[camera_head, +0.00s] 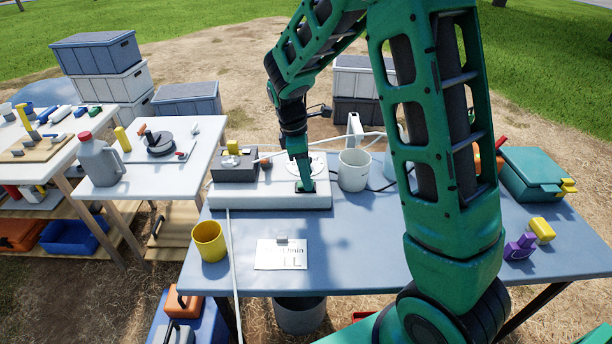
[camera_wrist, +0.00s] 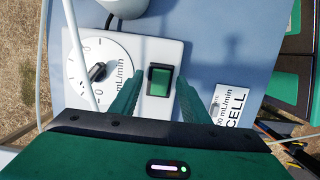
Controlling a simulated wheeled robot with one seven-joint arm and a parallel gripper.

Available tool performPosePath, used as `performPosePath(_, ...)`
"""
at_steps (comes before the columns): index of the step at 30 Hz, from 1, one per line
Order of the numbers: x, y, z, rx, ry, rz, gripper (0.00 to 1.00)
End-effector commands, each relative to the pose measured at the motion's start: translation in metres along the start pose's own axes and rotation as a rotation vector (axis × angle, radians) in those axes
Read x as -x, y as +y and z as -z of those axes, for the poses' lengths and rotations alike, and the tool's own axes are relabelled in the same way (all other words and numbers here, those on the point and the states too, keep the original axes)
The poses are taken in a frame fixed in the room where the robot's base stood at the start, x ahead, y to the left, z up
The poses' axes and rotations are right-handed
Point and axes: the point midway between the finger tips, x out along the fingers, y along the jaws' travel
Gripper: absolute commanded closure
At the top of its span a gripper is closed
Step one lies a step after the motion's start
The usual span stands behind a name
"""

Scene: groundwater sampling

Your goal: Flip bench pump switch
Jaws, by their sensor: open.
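Beside the dial is a green rocker switch (camera_wrist: 159,81) in a black frame. My gripper (camera_head: 304,187) is over the right end of the pump. Whether a finger touches the switch cannot be told.
A white beaker (camera_head: 354,170) stands close to the right of the pump. A yellow cup (camera_head: 209,241) and a white label card (camera_head: 281,255) are in front on the blue table (camera_head: 350,260). A white tube (camera_head: 233,265) runs over the table's front edge. A teal case (camera_head: 535,170) is at the right.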

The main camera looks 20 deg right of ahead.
Motion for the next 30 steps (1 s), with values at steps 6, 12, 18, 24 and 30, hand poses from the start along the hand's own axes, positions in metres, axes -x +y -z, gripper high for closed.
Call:
performPosePath(6,0.037,0.001,0.001,0.000,0.003,-0.003,0.58)
performPosePath(12,0.073,0.001,0.001,0.001,0.002,-0.002,0.58)
performPosePath(18,0.095,0.001,0.001,-0.001,0.001,-0.001,0.58)
performPosePath(24,0.100,0.001,0.000,0.000,0.000,0.001,0.58)
performPosePath(30,0.100,0.001,0.000,0.000,0.000,0.001,0.58)
